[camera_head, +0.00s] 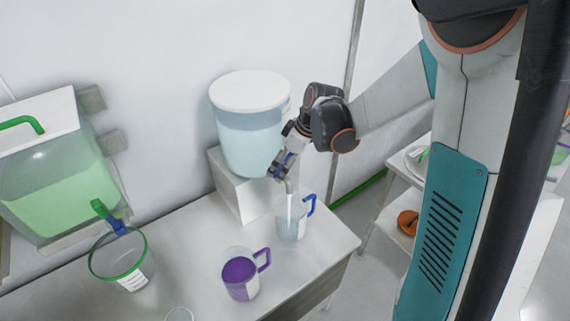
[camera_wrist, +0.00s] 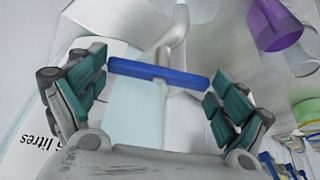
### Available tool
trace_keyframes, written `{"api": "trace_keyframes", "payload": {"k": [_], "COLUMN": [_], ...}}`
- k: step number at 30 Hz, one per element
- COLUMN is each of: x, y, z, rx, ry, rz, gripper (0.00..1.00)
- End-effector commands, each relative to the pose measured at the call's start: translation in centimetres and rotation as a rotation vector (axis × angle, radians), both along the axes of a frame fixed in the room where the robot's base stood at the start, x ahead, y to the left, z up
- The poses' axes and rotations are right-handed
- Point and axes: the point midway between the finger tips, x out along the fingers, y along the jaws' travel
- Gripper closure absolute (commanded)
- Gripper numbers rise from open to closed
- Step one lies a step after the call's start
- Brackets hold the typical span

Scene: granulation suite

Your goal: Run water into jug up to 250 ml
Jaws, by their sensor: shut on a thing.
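A clear jug with a blue handle (camera_head: 292,222) stands upright on the table below the tap of the white-lidded water tank (camera_head: 251,122). A pale stream runs from the tap spout (camera_head: 288,187) down into the jug. Some bluish water shows in the jug; its marks are too small to read. My gripper (camera_head: 284,163) is at the tap, shut on the blue tap handle (camera_wrist: 158,74). In the wrist view the handle lies crosswise between the two teal finger pads. The gripper partly hides the tap in the head view.
A jug of purple liquid (camera_head: 238,277) stands in front of the blue-handled jug. The tank stands on a white block (camera_head: 233,187). The table's right edge (camera_head: 335,264) is near.

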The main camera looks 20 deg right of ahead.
Motion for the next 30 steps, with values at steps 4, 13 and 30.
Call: {"api": "trace_keyframes", "payload": {"k": [4,13,30], "x": [-0.03,-0.07,-0.10], "y": [-0.03,-0.03,-0.14], "z": [-0.17,-0.09,0.28], "rx": [0.000,-0.001,-0.001], "ry": [0.002,0.002,0.001], "rz": [0.077,0.095,0.093], "gripper": [0.32,0.32,0.00]}}
